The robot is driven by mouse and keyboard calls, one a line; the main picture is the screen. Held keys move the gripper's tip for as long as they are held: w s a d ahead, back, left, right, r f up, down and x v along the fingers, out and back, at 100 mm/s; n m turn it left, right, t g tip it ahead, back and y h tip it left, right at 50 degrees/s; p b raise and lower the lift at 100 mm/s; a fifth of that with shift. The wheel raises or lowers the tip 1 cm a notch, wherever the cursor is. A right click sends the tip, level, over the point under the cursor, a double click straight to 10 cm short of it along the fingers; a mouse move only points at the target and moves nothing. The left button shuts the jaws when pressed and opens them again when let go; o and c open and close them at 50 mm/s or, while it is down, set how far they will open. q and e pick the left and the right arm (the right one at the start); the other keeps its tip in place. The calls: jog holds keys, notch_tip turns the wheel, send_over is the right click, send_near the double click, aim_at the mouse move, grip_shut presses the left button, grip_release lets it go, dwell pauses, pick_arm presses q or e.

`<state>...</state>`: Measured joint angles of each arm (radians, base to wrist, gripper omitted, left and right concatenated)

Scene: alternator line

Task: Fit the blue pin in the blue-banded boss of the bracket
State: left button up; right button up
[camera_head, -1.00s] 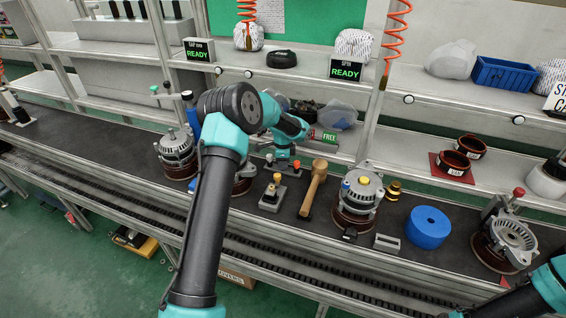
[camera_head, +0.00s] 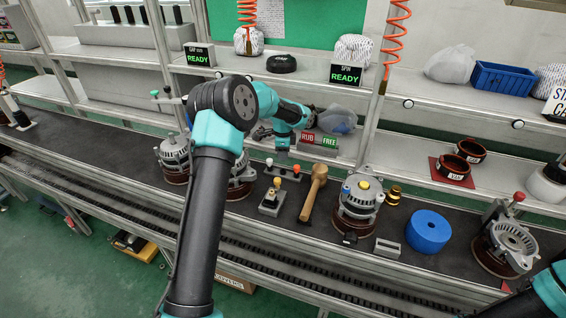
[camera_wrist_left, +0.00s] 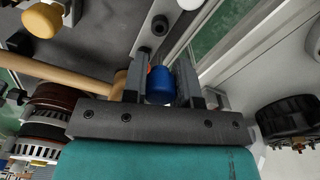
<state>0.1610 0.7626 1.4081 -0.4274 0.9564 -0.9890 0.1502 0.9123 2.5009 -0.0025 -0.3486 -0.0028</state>
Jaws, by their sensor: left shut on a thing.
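My left gripper (camera_head: 283,148) is over the small pin stand at the back of the bench, in the head view. In the left wrist view, its two fingers (camera_wrist_left: 161,88) are shut on the blue pin (camera_wrist_left: 160,86), whose rounded blue end shows between them. The pin is hidden in the head view. An alternator with a yellow knob (camera_head: 358,207) stands to the right of the mallet, with a small blue mark on its upper left side. I cannot tell whether that mark is the bracket's blue-banded boss. My right gripper is outside the views.
The pin stand (camera_head: 283,173) has white and orange-red tops. A wooden mallet (camera_head: 314,190), a block with a yellow knob (camera_head: 272,201), a blue ring (camera_head: 428,231) and a grey slotted block (camera_head: 387,248) lie nearby. Another alternator (camera_head: 505,248) stands at right.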

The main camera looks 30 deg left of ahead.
pick_arm(q)
jog(key=shift+r, duration=1.45)
jog(key=shift+d, duration=0.1)
